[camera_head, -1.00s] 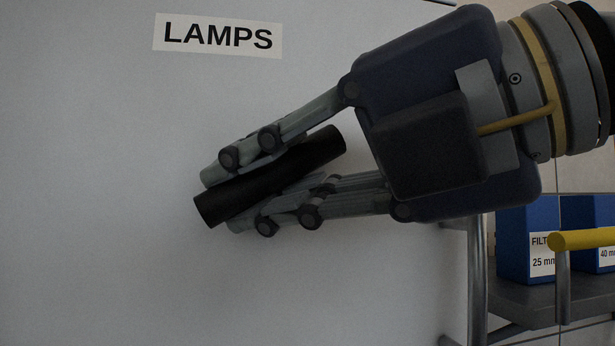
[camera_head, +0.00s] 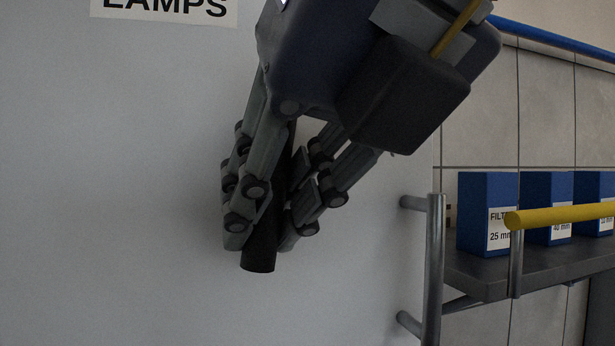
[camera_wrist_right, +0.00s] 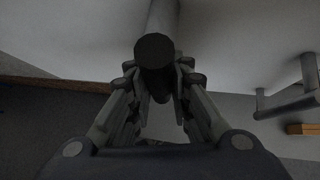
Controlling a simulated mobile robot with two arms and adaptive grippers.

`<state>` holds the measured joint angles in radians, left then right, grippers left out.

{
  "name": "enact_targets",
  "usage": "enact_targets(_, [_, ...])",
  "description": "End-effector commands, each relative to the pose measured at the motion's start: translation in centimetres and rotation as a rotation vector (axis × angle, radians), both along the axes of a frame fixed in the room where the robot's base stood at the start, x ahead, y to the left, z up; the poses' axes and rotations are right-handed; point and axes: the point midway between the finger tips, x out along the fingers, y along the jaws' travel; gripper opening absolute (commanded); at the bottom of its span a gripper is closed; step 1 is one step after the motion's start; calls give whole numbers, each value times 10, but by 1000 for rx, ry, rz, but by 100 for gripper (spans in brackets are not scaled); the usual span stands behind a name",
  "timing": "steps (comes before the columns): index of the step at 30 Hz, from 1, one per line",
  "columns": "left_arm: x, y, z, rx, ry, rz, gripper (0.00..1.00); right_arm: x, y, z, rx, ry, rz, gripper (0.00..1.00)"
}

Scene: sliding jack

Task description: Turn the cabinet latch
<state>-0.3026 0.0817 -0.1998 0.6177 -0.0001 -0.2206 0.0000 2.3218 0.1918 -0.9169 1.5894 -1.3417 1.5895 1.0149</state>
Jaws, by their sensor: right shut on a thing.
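The cabinet latch (camera_head: 261,245) is a black cylindrical handle in front of the pale cabinet door (camera_head: 120,200). In the head view it points almost straight down. My right gripper (camera_head: 264,232) comes from above and is shut on the latch, with fingers on both sides of it. The fingers and palm hide the latch's upper part and its mount. In the right wrist view the latch's dark round end (camera_wrist_right: 154,50) shows between the fingers of my right gripper (camera_wrist_right: 155,82). My left gripper is in neither view.
A white LAMPS label (camera_head: 165,8) is on the door. A vertical metal bar handle (camera_head: 434,265) stands near the door's right edge. To the right, a grey shelf (camera_head: 500,275) with a yellow rail (camera_head: 560,216) holds blue boxes (camera_head: 487,190).

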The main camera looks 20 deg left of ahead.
Motion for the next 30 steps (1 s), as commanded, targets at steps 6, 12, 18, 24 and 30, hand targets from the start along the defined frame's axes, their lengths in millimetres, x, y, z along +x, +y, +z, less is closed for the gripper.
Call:
enact_targets(6, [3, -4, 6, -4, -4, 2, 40, 3, -4, 1, -90, -64, 0, 0])
enact_targets(12, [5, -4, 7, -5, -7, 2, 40, 4, -6, 0, -132, -92, -1, 0])
enact_targets(18, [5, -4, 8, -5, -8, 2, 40, 5, -7, 0, -145, -101, 0, 0])
enact_targets(24, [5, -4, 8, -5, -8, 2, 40, 5, -7, 0, -145, -101, 0, 0])
enact_targets(30, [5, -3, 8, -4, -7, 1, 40, 5, -7, 0, -145, -101, 0, 40])
